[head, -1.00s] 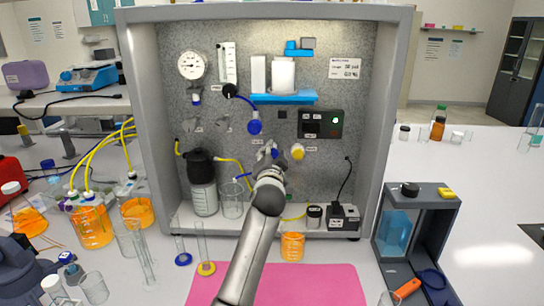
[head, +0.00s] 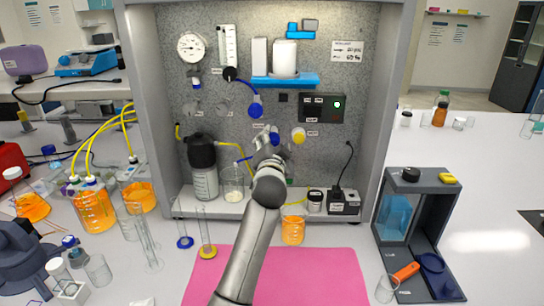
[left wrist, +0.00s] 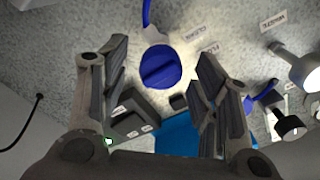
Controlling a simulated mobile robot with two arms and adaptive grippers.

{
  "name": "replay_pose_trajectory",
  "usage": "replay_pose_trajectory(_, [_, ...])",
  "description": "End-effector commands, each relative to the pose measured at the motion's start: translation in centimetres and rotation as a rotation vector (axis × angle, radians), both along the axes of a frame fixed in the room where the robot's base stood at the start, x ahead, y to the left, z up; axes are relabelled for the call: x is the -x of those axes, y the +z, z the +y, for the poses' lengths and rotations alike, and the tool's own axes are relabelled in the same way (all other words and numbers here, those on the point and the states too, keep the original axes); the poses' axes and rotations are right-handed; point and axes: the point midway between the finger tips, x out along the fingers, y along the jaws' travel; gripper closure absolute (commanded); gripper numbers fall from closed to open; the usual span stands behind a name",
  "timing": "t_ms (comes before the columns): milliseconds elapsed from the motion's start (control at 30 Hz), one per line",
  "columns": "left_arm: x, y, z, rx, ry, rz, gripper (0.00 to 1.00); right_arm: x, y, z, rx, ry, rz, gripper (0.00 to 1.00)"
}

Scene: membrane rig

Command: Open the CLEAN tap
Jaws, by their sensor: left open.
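The tap in question looks to be the blue knob (head: 274,134) on the speckled back panel, left of a yellow knob (head: 298,136). In the left wrist view the blue knob (left wrist: 160,66) sits between my spread fingers, farther off, with a blue tube running from it. My left gripper (head: 266,146) is just in front of the panel, slightly below and left of the knob. In the wrist view the left gripper (left wrist: 163,58) is open and empty. The right gripper is not in view.
A blue shelf (head: 285,81) and a dark control box (head: 322,108) are above the knob. A black-capped bottle (head: 203,168) and a beaker (head: 232,182) stand left of my arm, on the rig's ledge. A pink mat (head: 315,278) lies in front.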

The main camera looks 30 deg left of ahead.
Motion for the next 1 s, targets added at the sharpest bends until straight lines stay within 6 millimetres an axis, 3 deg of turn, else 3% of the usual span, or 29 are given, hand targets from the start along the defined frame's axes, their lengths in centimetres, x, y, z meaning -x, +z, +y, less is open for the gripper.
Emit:
replay_pose_trajectory(300, [5.2, -0.1, -3.2, 0.002, -0.001, 0.000, 0.43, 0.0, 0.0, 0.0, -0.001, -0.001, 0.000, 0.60])
replay_pose_trajectory(500, [7.3, -0.1, -4.5, 0.002, -0.001, 0.001, 0.43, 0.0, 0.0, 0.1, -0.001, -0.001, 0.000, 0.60])
replay_pose_trajectory(1000, [7.9, 0.0, -4.9, 0.001, -0.001, 0.000, 0.43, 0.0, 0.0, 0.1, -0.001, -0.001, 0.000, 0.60])
